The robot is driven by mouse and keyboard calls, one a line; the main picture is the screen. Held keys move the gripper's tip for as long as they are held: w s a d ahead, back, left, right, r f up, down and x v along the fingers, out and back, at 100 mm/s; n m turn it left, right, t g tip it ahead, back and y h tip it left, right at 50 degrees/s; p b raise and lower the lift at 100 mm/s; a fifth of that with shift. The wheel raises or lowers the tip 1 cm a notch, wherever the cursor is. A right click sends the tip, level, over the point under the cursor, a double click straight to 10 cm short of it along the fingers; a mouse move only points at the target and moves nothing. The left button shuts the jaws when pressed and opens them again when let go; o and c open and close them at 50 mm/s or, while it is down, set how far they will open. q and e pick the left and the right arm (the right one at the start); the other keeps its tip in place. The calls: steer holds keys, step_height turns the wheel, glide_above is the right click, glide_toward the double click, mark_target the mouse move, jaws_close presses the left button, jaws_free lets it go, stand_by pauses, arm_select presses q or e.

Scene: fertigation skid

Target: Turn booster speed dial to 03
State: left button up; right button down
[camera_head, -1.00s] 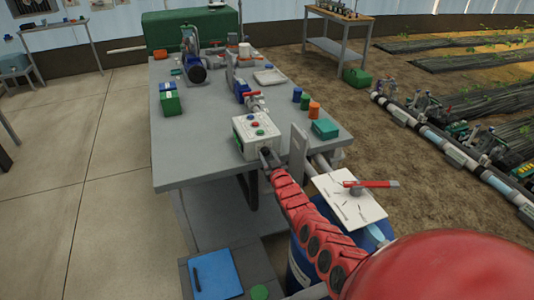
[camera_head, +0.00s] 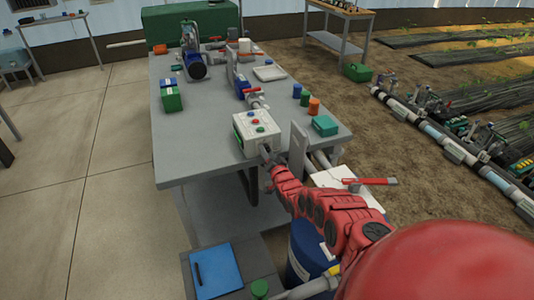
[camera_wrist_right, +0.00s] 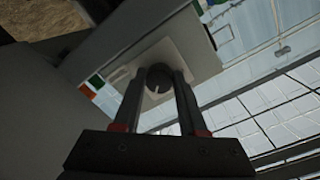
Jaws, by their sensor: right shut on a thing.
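In the right wrist view, the fingers of the gripper (camera_wrist_right: 160,92) are shut on a dark round dial (camera_wrist_right: 159,77) on a light square plate (camera_wrist_right: 180,65). A short pale mark shows on the dial, but no numbers can be read. In the head view the gripper and wrist hide the dial. My left gripper is not in view.
The bench (camera_head: 200,130) holds a blue pump (camera_head: 196,68), a green box (camera_head: 172,99), blue, green and orange containers, and a teal box (camera_head: 325,125). A grey upright plate (camera_head: 298,150) stands close right of my gripper. A red-handled valve (camera_head: 370,181) lies beside my forearm.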

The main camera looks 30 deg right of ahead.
steer(key=shift+m, duration=0.6)
steer(key=shift+c, duration=2.3)
jaws_free()
steer(key=shift+s, duration=0.1)
steer(key=p+v, duration=0.9)
steer(key=v, duration=0.8)
